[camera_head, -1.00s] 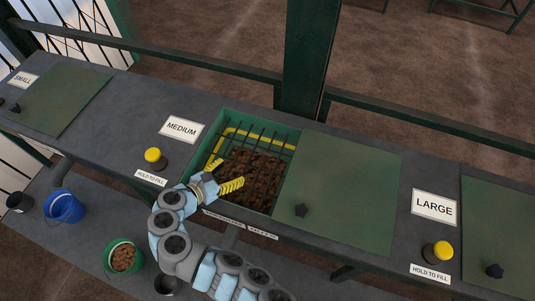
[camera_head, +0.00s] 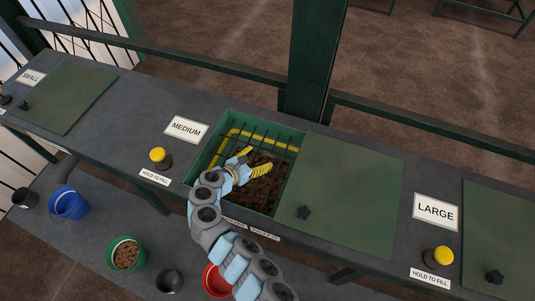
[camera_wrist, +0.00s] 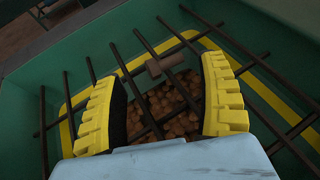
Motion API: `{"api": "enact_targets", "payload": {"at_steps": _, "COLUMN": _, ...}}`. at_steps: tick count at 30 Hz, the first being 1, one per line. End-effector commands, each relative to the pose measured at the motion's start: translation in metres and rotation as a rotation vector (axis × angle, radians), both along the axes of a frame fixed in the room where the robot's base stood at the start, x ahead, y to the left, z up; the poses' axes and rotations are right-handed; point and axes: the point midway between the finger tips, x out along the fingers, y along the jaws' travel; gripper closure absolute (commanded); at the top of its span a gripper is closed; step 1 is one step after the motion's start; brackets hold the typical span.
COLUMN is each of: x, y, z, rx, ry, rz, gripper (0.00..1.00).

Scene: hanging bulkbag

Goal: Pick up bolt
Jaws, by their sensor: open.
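My gripper (camera_wrist: 163,88) is open and empty, pointing down into the bin. In the head view my gripper (camera_head: 258,161) is over the middle of the bin, and I cannot make out the bolt there. Brown lumps (camera_wrist: 172,105) fill the bin below the bars.
The bin has green walls (camera_head: 199,164) and a yellow stripe inside. A green lid (camera_head: 345,190) covers the part to the right. A yellow button (camera_head: 157,154) stands to the left. Blue (camera_head: 68,204), green (camera_head: 111,262) and red (camera_head: 207,281) buckets are below the counter.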

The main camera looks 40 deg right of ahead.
Motion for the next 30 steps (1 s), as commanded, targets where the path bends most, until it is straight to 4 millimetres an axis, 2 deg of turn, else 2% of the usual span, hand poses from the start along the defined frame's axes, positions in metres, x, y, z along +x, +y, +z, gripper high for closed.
{"api": "enact_targets", "payload": {"at_steps": 8, "x": 0.001, "y": -0.012, "z": -0.004, "rx": 0.0, "ry": 0.0, "rz": -0.002, "gripper": 0.25}}
{"api": "enact_targets", "payload": {"at_steps": 20, "x": 0.002, "y": -0.044, "z": -0.019, "rx": 0.0, "ry": 0.001, "rz": -0.003, "gripper": 0.25}}
{"api": "enact_targets", "payload": {"at_steps": 29, "x": 0.004, "y": -0.047, "z": -0.02, "rx": 0.0, "ry": -0.001, "rz": 0.002, "gripper": 0.25}}
{"api": "enact_targets", "payload": {"at_steps": 30, "x": 0.003, "y": -0.047, "z": -0.02, "rx": 0.0, "ry": 0.0, "rz": 0.001, "gripper": 0.29}}
